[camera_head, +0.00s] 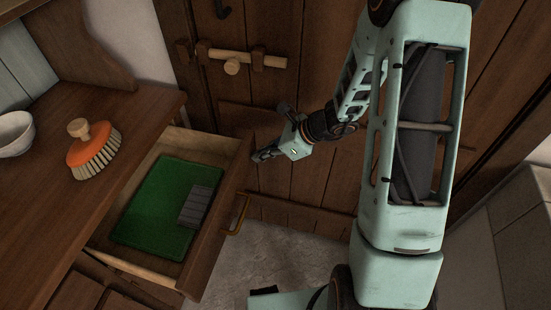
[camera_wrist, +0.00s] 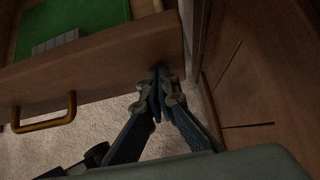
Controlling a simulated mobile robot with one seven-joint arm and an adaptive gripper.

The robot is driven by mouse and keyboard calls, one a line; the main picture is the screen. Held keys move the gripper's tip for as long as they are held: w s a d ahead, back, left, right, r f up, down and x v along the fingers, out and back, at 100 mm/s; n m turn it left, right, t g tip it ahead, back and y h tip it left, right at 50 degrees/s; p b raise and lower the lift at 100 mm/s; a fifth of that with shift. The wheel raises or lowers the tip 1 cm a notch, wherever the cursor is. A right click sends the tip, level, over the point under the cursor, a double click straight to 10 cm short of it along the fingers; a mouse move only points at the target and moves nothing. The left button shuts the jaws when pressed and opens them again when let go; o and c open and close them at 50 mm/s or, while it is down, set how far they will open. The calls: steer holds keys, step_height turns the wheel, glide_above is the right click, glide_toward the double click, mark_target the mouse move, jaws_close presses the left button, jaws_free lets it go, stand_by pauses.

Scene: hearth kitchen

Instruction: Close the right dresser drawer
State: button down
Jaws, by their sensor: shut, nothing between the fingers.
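The right dresser drawer (camera_head: 218,232) is pulled out from the dresser, with its inside showing in the head view. A green flat item (camera_head: 152,205) with a grey patch lies in it. The drawer has a bronze-coloured handle (camera_head: 239,214) on its front. In the wrist view the drawer front (camera_wrist: 110,62) spans the upper left, with the handle (camera_wrist: 44,118) at left. My gripper (camera_head: 256,156) is shut and empty at the far end of the drawer front. In the wrist view my gripper (camera_wrist: 160,78) is by the front's right end; I cannot tell whether it touches.
The dresser top (camera_head: 60,190) holds an orange brush (camera_head: 93,150) and a white bowl (camera_head: 15,134). A wooden door (camera_head: 280,95) with a latch stands close behind the drawer. Bare floor (camera_head: 275,265) lies in front of the drawer.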

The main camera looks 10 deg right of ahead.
glide_above(191, 153)
steer(key=shift+a+r, duration=0.15)
steer(key=shift+a, duration=0.05)
